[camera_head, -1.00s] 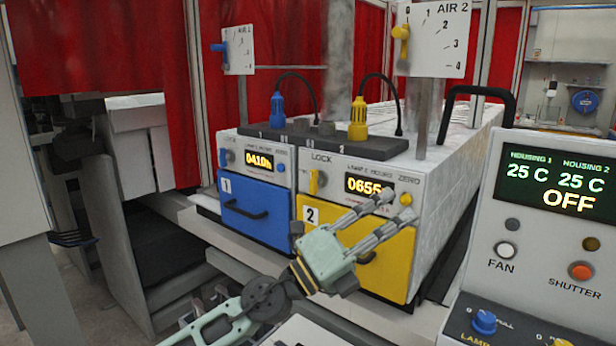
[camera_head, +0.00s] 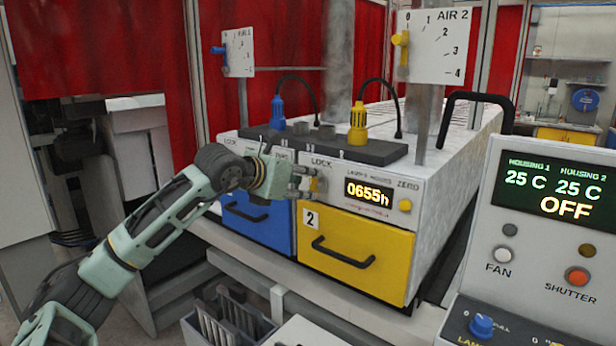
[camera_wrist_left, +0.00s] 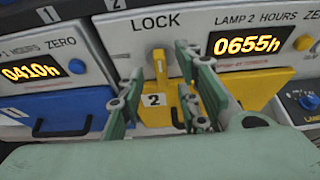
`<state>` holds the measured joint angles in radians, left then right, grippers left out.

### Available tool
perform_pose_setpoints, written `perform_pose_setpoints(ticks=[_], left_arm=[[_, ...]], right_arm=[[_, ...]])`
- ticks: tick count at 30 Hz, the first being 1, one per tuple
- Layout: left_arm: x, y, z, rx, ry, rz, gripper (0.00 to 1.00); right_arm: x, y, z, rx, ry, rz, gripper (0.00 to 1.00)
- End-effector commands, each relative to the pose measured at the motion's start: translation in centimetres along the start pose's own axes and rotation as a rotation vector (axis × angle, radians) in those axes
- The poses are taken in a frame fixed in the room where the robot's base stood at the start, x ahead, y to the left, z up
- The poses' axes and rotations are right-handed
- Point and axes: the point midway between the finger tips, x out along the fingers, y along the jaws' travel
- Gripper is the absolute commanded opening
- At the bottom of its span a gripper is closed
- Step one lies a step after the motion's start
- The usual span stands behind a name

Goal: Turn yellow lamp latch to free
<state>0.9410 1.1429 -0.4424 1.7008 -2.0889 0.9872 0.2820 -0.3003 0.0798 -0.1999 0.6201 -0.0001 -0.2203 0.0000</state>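The yellow lamp latch (camera_wrist_left: 159,66) is on the front panel of housing 2, below the word LOCK. In the wrist view it appears as an upright yellow bar. My left gripper (camera_wrist_left: 160,82) is open, with one finger on each side of the latch in that view. I cannot tell whether either finger touches it. In the head view my left gripper (camera_head: 305,182) is at the latch and mostly covers it. My right gripper is not in view.
The yellow drawer (camera_head: 372,250) is shut below the latch. The blue drawer (camera_head: 262,222) is to its left, partly behind my left arm. The yellow zero button (camera_head: 405,205) and 0655h display (camera_head: 368,192) are to the right. A control console (camera_head: 540,230) stands at the right.

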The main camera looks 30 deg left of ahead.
Motion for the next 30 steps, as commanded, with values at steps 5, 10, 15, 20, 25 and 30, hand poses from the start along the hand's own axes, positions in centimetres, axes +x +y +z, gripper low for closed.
perform_pose_setpoints(ticks=[5, 10, 15, 20, 25, 30], left_arm=[[2.0, 0.0, 0.2, -0.002, 0.000, -0.002, 0.31], [2.6, -0.1, 0.1, 0.001, -0.002, -0.001, 0.31], [2.6, -0.1, 0.0, 0.001, -0.002, -0.001, 0.31], [2.6, -0.1, 0.0, 0.001, -0.002, -0.001, 0.18], [2.6, -0.1, 0.0, 0.001, -0.002, -0.001, 0.03], [2.6, -0.1, 0.0, 0.001, -0.001, -0.001, 0.00]], right_arm=[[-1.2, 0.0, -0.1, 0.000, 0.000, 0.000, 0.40], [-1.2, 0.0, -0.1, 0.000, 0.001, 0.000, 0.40], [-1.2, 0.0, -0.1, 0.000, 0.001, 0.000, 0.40], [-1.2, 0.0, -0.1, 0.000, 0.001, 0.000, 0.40], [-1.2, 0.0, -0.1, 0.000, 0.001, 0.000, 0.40], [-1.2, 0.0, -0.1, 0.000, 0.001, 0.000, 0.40]])
